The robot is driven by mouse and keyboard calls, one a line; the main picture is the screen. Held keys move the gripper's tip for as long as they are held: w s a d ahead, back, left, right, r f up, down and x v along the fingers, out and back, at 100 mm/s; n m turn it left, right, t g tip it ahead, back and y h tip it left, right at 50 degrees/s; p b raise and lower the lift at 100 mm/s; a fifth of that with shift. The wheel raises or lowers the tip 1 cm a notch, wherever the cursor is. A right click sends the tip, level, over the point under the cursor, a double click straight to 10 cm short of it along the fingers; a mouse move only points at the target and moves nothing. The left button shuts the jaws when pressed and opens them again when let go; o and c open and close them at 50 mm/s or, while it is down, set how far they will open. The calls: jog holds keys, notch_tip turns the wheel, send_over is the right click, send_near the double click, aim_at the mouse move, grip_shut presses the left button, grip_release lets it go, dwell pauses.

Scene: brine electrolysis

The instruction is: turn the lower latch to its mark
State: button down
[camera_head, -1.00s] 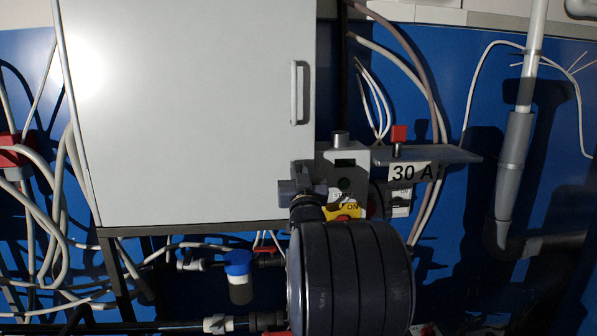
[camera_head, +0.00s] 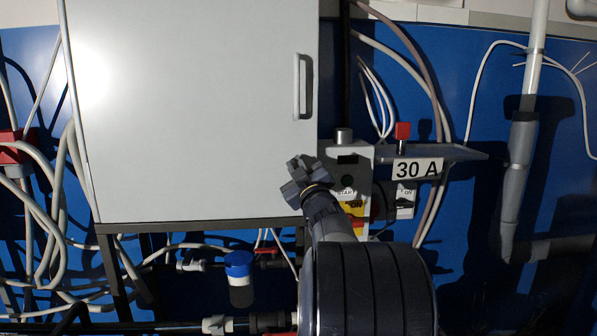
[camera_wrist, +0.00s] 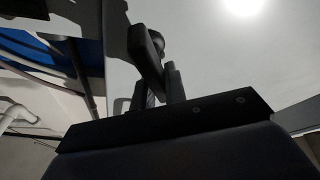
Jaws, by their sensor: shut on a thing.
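A white cabinet door (camera_head: 200,110) fills the left and middle of the head view. My gripper (camera_head: 308,174) is at the lower right corner of this door, tilted, with its jaws against the edge. In the wrist view my gripper (camera_wrist: 160,72) is shut on a small dark part, seemingly the lower latch (camera_wrist: 157,38), whose rounded end shows beside the fingers. The rest of the latch is hidden by my fingers. I cannot make out its mark in either view.
A vertical door handle (camera_head: 297,86) is above my gripper. To the right are a grey control box (camera_head: 345,160) with a yellow plate, a shelf (camera_head: 450,153) with a red-topped part, and a "30 A" label (camera_head: 417,168). Loose cables hang at both sides.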

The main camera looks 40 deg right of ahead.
jog(key=n+y, duration=0.1)
jog(key=n, duration=0.1)
jog(key=n+y+p, duration=0.1)
jog(key=n, duration=0.1)
jog(key=n+g+p, duration=0.1)
jog(key=n, duration=0.2)
jog(key=shift+w+a+f+y, duration=0.15)
jog(key=shift+a+f+y, duration=0.1)
jog(key=shift+y, duration=0.15)
jog(key=n, duration=0.1)
jog(key=n+p, duration=0.1)
jog(key=n+y+p, duration=0.1)
jog(key=shift+a+f+g, duration=0.1)
jog(key=shift+f+g, duration=0.15)
jog(key=shift+g, duration=0.15)
jog(key=shift+f+n+g+p, duration=0.3)
jog(key=shift+n+g+p, duration=0.3)
jog(key=shift+n, duration=0.7)
jog(key=shift+f, duration=0.1)
jog(key=c, duration=1.4)
grip_release()
jog(key=shift+w, duration=0.1)
jog(key=shift+c, duration=0.2)
jog(key=s+a+b, duration=0.1)
jog(key=s, duration=0.9)
jog(key=shift+s+a, duration=0.35)
jog(key=shift+a, duration=0.05)
